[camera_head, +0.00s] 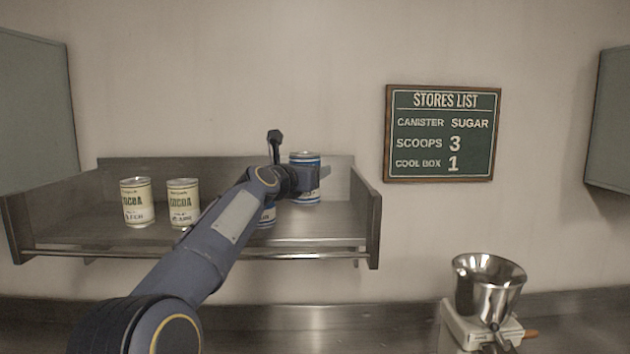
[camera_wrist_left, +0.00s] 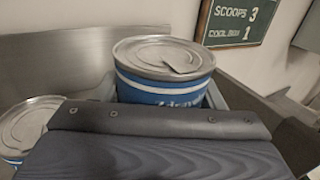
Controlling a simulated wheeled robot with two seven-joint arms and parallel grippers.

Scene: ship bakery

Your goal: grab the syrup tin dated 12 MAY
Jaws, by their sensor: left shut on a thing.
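A blue and white tin (camera_head: 305,160) with a silver lid stands on the steel shelf, toward its right end. My left gripper (camera_head: 311,180) reaches in from the front and is shut on this tin. In the left wrist view the same tin (camera_wrist_left: 165,75) is between the jaws, its lower part hidden by my gripper; its date does not show. A second blue tin (camera_head: 266,218) is mostly hidden behind my left arm; in the left wrist view a silver-lidded tin (camera_wrist_left: 26,122) shows at the left edge. My right gripper is not in view.
Two cream cocoa tins (camera_head: 137,203) (camera_head: 183,204) stand on the shelf's left half. The shelf (camera_head: 370,215) has side walls and a front rail (camera_head: 200,254). A stores list board (camera_head: 441,134) hangs at right. A scale-like machine with a metal bowl (camera_head: 488,285) stands below.

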